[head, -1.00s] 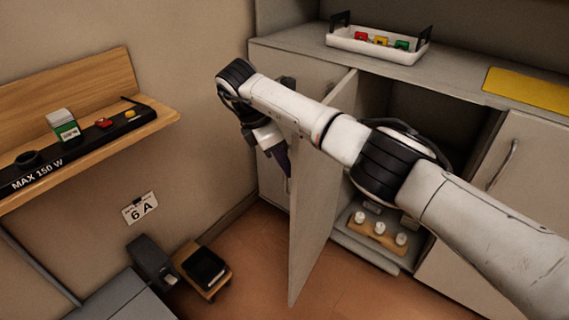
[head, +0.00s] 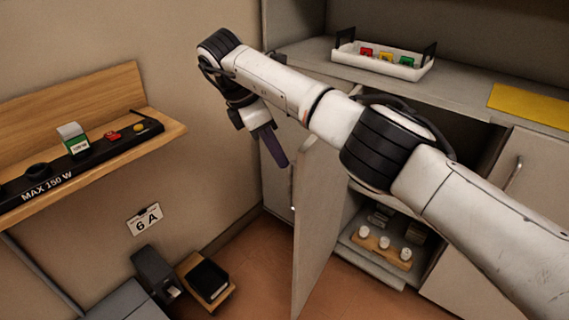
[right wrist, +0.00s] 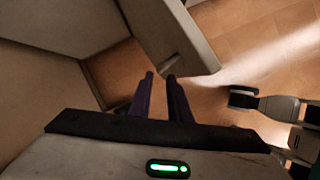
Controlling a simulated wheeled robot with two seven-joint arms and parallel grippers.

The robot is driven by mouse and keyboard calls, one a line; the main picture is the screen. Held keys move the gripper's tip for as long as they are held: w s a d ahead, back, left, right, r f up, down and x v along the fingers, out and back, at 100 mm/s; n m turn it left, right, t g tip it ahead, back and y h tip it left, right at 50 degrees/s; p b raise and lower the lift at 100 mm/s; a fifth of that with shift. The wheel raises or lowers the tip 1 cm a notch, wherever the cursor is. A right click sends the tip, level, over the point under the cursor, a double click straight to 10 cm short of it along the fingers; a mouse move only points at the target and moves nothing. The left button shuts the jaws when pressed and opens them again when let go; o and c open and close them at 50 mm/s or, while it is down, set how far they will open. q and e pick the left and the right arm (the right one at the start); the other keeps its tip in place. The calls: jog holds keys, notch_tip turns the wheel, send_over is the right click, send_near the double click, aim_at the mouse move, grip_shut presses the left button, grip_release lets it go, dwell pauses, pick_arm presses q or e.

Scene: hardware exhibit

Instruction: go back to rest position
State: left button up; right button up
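My right gripper (head: 272,147) hangs at the end of my raised right arm, fingers pointing down, to the left of the open cabinet door (head: 318,225). In the right wrist view its two dark fingers (right wrist: 161,78) stand apart with a narrow gap, and floor shows between them. Nothing is held. The end of a pale panel, probably the same door (right wrist: 168,38), lies just beyond the fingertips; I cannot tell the exact distance. My left gripper is in neither view.
The open cabinet holds a wooden block with white knobs (head: 383,246). A white tray (head: 385,68) and yellow mat (head: 535,107) lie on the counter. A wooden shelf (head: 165,126) with a black power strip (head: 75,168) is on the left wall. A small black-topped stool (head: 208,282) stands on the floor.

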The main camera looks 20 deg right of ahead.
jog(key=shift+a+r, duration=0.2)
jog(key=shift+r, duration=0.35)
